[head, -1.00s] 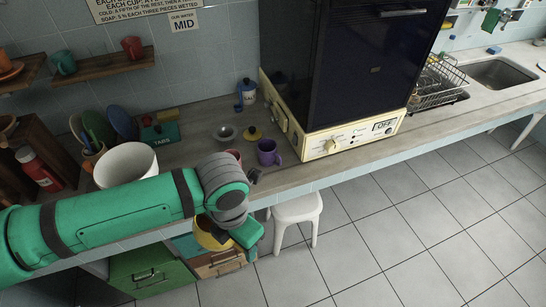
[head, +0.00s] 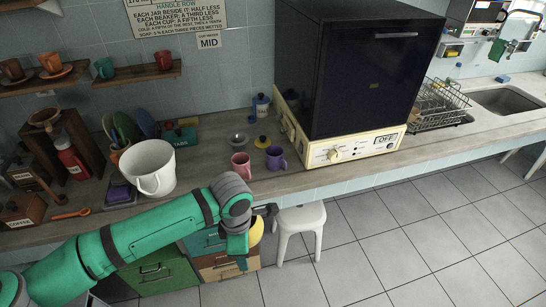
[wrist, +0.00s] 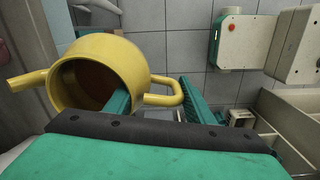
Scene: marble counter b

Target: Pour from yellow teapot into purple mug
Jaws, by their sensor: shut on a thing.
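The yellow teapot (head: 257,231) is held in front of the counter edge, partly hidden by my gripper (head: 240,243) in the head view. In the wrist view the teapot (wrist: 97,70) is open on top, with brown inside, its spout to the left and its handle to the right. My gripper (wrist: 157,92) is shut on it at the handle side, one finger overlapping the pot opening, the other beyond the handle. The purple mug (head: 276,158) stands upright on the counter, beyond and above the teapot in the picture, apart from it. Its inside is not clear.
A pink mug (head: 240,165) stands just left of the purple mug. A large white pot (head: 150,168) stands left. A white stool (head: 299,224) stands below.

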